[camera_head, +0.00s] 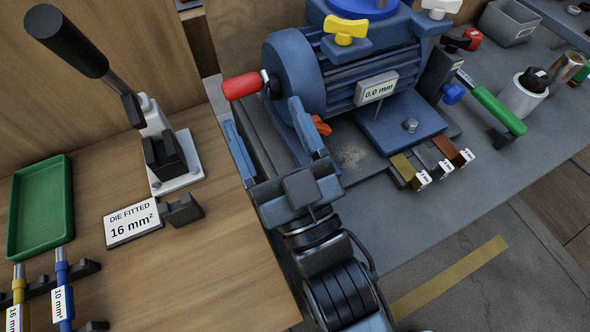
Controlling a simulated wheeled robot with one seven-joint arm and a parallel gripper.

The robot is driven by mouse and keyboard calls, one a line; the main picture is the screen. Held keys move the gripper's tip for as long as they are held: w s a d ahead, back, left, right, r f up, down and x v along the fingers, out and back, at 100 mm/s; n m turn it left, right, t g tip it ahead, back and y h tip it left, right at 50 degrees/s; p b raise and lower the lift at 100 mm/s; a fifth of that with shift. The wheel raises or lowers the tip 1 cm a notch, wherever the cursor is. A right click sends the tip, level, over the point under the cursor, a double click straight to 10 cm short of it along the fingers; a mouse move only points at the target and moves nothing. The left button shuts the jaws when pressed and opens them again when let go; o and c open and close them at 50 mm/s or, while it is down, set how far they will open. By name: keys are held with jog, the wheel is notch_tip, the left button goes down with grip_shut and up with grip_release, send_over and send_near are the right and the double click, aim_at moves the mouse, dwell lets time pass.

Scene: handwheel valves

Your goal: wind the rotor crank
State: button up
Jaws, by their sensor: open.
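The rotor crank shows as a red handle (243,86) on a short metal fitting at the left end of the blue machine (345,75). The handle sticks out to the left, over the edge between the two benches. My gripper (264,114) has its two blue fingers spread apart and empty. It is just below the red handle in the picture, and its right finger overlaps the machine's lower left side. I cannot tell how far the fingertips are from the handle. A sign on the machine reads 0.0 mm (376,88).
A wooden bench (170,270) on the left holds a black-handled lever press (165,150), a "DIE FITTED 16 mm²" sign (132,223) and a green tray (40,208).

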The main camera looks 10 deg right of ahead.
jog(key=s+d, duration=0.2)
jog(key=s, duration=0.4)
jog(key=shift+s, duration=0.4)
